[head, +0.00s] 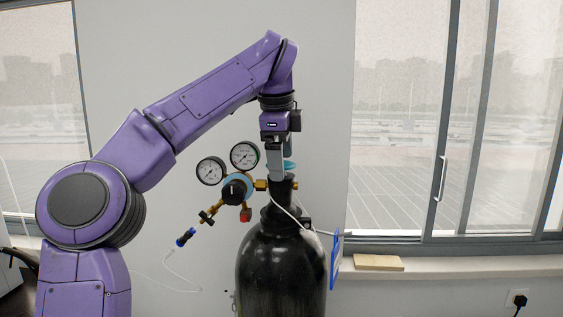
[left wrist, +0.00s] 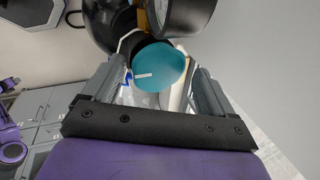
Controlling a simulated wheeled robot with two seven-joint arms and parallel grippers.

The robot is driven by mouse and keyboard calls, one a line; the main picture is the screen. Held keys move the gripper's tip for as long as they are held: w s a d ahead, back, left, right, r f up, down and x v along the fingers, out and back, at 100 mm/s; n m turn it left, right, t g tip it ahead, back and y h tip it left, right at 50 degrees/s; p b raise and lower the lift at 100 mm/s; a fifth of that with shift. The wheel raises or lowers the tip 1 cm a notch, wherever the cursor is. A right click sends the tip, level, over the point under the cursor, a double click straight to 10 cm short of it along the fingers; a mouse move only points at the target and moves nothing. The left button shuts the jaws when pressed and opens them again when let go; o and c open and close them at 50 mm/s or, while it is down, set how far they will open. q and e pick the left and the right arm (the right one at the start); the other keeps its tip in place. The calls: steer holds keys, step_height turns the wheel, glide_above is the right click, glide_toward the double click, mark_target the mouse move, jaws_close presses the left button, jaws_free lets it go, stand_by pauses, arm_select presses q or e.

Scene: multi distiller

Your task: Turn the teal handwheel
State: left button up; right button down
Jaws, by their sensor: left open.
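The teal handwheel (head: 289,165) sits on top of the black gas cylinder (head: 281,270), mostly hidden behind my left gripper (head: 277,176) in the head view. In the left wrist view the handwheel (left wrist: 158,70) is a round teal disc with a short white mark. My left gripper (left wrist: 156,76) is open, with one finger on each side of the disc. A gap seems to show between each finger and the rim, though I cannot tell the depth exactly. My right gripper is not in view.
A regulator with two round gauges (head: 244,155) and a black knob (head: 236,189) juts left from the cylinder neck, close to the gripper. A thin white hose hangs there. A blue tag (head: 335,260) hangs at the cylinder's right. A wooden block (head: 378,262) lies on the windowsill.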

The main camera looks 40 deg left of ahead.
arm_select(q)
steer(key=shift+s, duration=0.2)
steer(key=shift+w, duration=0.1)
steer(key=c, duration=1)
